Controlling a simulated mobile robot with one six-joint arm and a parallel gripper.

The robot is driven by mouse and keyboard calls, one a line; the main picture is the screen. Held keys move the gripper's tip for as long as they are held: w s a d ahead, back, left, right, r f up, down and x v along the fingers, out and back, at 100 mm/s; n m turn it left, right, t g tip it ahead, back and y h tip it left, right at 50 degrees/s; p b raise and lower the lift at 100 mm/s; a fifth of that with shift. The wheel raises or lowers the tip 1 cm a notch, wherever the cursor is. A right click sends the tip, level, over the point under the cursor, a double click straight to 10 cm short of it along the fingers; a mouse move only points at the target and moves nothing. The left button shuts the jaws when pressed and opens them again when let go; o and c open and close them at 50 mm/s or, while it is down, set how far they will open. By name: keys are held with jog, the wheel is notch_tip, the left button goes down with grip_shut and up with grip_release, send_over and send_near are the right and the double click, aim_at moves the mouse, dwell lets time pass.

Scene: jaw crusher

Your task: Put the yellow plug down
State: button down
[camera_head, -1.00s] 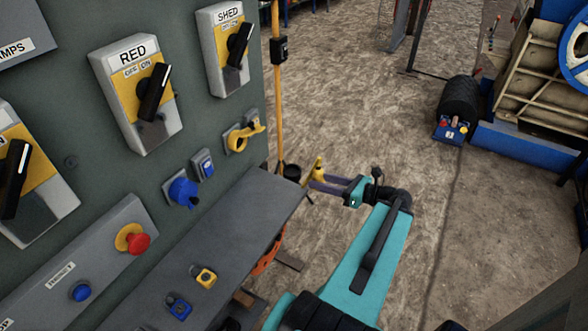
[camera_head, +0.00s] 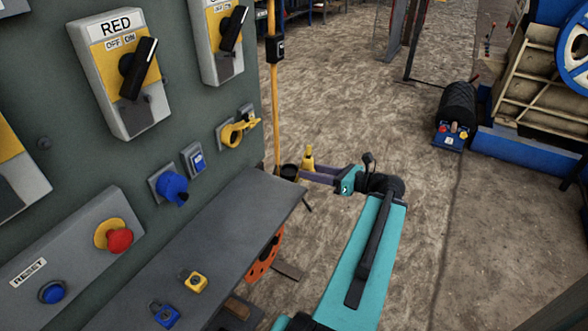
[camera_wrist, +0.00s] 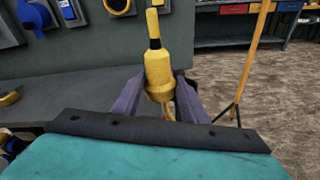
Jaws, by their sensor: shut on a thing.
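The yellow plug (camera_wrist: 158,72) stands upright between the two purple-grey fingers of my gripper (camera_wrist: 160,98) in the wrist view. My gripper is shut on it. In the head view the yellow plug (camera_head: 308,160) shows small at the tip of my gripper (camera_head: 318,174), just off the right end of the grey shelf (camera_head: 225,225). The plug is held in the air, apart from the shelf as far as I can see. The plug's lower end is partly hidden by my gripper in the wrist view.
A yellow padlock (camera_head: 195,282) and a blue padlock (camera_head: 164,315) lie on the shelf. Above it, the panel carries a blue plug (camera_head: 170,187) and a yellow socket (camera_head: 238,131). A yellow pole (camera_head: 274,100) stands near the shelf's far corner. The shelf's right part is bare.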

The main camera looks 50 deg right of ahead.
jog(key=shift+w+d+b, duration=0.15)
jog(key=shift+w+b, duration=0.2)
jog(key=shift+w, duration=0.15)
send_over(294, 174)
jog(key=shift+w+f, duration=0.1)
jog(key=shift+f, duration=0.35)
jog(key=shift+f, duration=0.1)
jog(key=shift+f, duration=1.65)
jog(key=shift+f, duration=0.6)
jog(key=c, duration=1.1)
grip_release()
jog(key=shift+f, duration=0.1)
jog(key=shift+d, duration=0.1)
